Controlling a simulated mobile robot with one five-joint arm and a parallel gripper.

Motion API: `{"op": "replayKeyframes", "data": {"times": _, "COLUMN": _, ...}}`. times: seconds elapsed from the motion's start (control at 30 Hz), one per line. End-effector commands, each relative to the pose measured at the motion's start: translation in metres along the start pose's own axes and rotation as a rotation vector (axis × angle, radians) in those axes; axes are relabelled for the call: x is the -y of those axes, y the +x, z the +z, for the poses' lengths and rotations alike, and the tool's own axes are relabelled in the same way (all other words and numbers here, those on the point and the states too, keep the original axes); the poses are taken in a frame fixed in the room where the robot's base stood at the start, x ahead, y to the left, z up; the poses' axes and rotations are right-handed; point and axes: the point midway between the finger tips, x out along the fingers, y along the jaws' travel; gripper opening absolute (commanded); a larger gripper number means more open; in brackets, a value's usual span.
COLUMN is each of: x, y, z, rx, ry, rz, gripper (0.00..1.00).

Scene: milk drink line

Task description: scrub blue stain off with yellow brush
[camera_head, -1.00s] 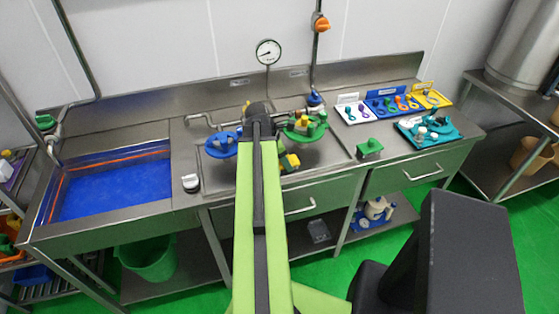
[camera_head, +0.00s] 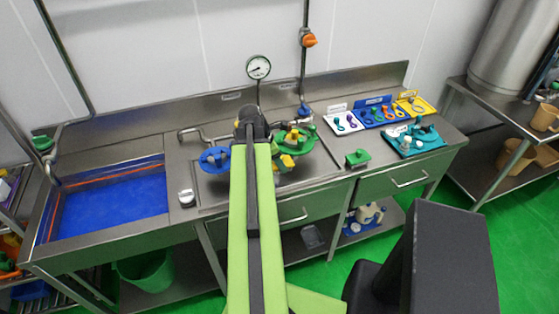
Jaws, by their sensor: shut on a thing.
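My green and black arm reaches up the middle of the view to a dark joint (camera_head: 251,117) over the steel sink. The arm hides my gripper, so I cannot see its jaws. A small yellow piece (camera_head: 287,161) shows just right of the arm. It may be part of the yellow brush, but its shape and what holds it are unclear. I cannot make out a blue stain. A blue round piece (camera_head: 215,159) and a green round piece (camera_head: 297,138), with small parts on or around them, are at the sink on either side of the arm.
A wide basin (camera_head: 47,222) with a blue floor is at left. On the right counter are a green block (camera_head: 357,158), a teal tray (camera_head: 432,147) and white, blue and yellow trays of small tools. A pressure gauge (camera_head: 258,67) and pipes stand behind.

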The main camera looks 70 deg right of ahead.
Motion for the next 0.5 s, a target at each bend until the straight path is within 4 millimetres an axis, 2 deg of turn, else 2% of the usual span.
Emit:
{"op": "replayKeyframes", "data": {"times": 0.27, "x": 0.000, "y": -0.001, "z": 0.000, "rx": 0.000, "ry": 0.000, "rz": 0.000, "gripper": 0.18}}
{"op": "replayKeyframes", "data": {"times": 0.5, "x": 0.000, "y": -0.023, "z": 0.009, "rx": 0.000, "ry": 0.000, "rz": 0.000, "gripper": 0.18}}
